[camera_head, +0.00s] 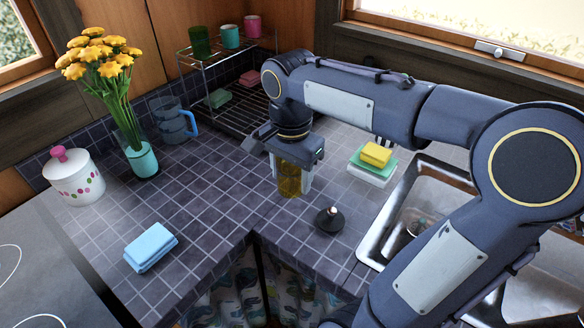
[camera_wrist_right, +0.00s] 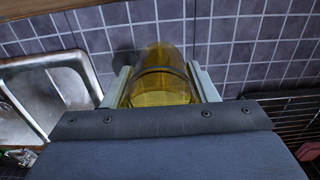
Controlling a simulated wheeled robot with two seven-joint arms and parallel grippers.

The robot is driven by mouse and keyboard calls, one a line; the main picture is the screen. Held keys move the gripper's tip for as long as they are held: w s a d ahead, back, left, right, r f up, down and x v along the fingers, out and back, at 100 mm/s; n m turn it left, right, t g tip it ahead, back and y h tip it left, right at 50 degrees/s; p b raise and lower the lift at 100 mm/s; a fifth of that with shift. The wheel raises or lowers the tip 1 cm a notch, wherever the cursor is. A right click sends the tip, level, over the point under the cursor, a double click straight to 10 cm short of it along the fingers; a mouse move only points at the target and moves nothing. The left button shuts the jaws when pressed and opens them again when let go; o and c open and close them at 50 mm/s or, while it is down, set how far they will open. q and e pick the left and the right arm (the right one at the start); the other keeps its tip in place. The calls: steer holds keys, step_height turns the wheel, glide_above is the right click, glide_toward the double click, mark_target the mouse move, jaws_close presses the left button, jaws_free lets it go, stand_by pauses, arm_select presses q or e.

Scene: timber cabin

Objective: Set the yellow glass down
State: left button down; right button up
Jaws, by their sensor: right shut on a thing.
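The yellow glass (camera_head: 290,180) is see-through and upright, held in my right gripper (camera_head: 291,172) over the tiled counter in the head view. In the right wrist view the yellow glass (camera_wrist_right: 160,80) sits between the two fingers of my right gripper (camera_wrist_right: 162,85), which are shut on it from both sides. Its base is close to the tiles; I cannot tell whether it touches them. My left gripper is not in view.
A black sink stopper (camera_head: 329,219) stands just right of the glass, beside the sink (camera_head: 385,222). A wire rack (camera_head: 238,116), blue jug (camera_head: 172,122), flower vase (camera_head: 140,157), white jar (camera_head: 75,178), blue cloths (camera_head: 151,247) and sponges (camera_head: 375,157) are around. Counter tiles left of the glass are clear.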

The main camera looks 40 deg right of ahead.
steer(key=shift+s+a+r, duration=0.2)
steer(key=shift+w+r, duration=0.2)
steer(key=w+d+r+m, duration=0.2)
steer(key=w+d+m, duration=0.15)
steer(key=w, duration=0.55)
steer(key=w+d+r+m, duration=0.1)
steer(key=w+d+m, duration=0.3)
steer(key=w, duration=0.6)
steer(key=shift+m, duration=0.75)
steer(key=w+d+f+p, duration=0.2)
steer(key=w, duration=0.1)
steer(key=w+d+f+p, duration=0.2)
steer(key=w+f+p, duration=0.1)
steer(key=w, duration=0.1)
steer(key=w+d+f+p, duration=0.2)
steer(key=w+f+p, duration=0.1)
steer(key=shift+w+d+f, duration=0.2)
steer(key=shift+w+d, duration=0.1)
steer(key=shift+w, duration=0.05)
steer(key=shift+w+d+f, duration=0.15)
steer(key=shift+w+f, duration=0.1)
steer(key=shift+f, duration=0.2)
steer(key=shift+f+p, duration=0.15)
steer(key=shift+p, duration=0.25)
steer(key=shift+w+d+f, duration=0.1)
steer(key=shift+f, duration=1.5)
